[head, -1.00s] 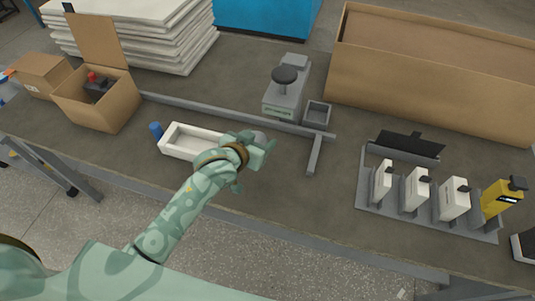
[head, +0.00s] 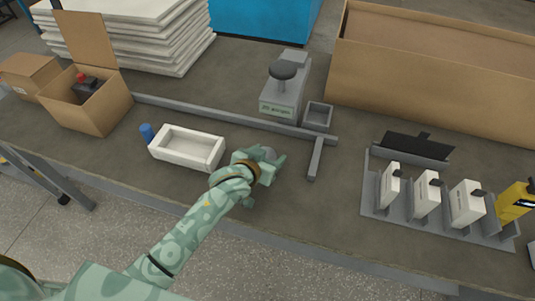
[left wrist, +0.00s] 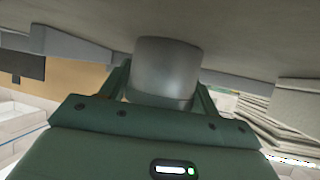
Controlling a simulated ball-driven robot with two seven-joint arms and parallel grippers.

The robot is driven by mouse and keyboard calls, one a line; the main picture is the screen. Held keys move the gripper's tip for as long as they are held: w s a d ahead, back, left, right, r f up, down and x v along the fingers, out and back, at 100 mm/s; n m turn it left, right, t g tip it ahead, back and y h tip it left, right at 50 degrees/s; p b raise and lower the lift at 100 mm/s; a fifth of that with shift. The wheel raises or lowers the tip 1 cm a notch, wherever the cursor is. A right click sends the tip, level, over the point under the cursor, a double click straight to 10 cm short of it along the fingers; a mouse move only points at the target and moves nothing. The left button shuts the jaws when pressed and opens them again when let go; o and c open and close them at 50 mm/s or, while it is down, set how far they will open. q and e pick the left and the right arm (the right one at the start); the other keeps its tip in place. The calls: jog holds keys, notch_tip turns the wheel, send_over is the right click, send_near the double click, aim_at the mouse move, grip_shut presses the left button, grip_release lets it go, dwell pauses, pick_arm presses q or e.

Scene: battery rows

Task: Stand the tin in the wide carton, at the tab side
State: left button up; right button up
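The tin is a plain grey cylinder (left wrist: 166,70), between the two fingers of my left gripper (left wrist: 163,88) in the left wrist view. In the head view, a small part of the tin (head: 268,153) shows behind my left gripper (head: 266,162), which hides the rest. The gripper is shut on the tin, over the front middle of the table. A long, wide cardboard carton (head: 430,103) stands at the back right. A smaller carton (head: 90,110) with a raised flap stands at the left and holds a dark, red-topped thing. I cannot make out a tab on the wide carton. My right gripper is out of view.
A white tray (head: 187,160) and a blue cylinder (head: 147,133) stand left of my gripper. A grey rail (head: 230,118), a grey device with a round top (head: 283,95) and a small grey bin (head: 317,117) lie behind. A rack (head: 400,206) with several white blocks is at the right.

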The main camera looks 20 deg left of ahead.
pick_arm(q)
jog(key=shift+o, duration=1.2)
jog(key=shift+r, duration=0.1)
jog(key=shift+s+r, duration=0.15)
jog(key=shift+r, duration=0.05)
jog(key=p+v, duration=0.5)
jog(key=v, duration=0.6)
jog(key=shift+s+a+r, duration=0.1)
jog(key=shift+s, duration=0.25)
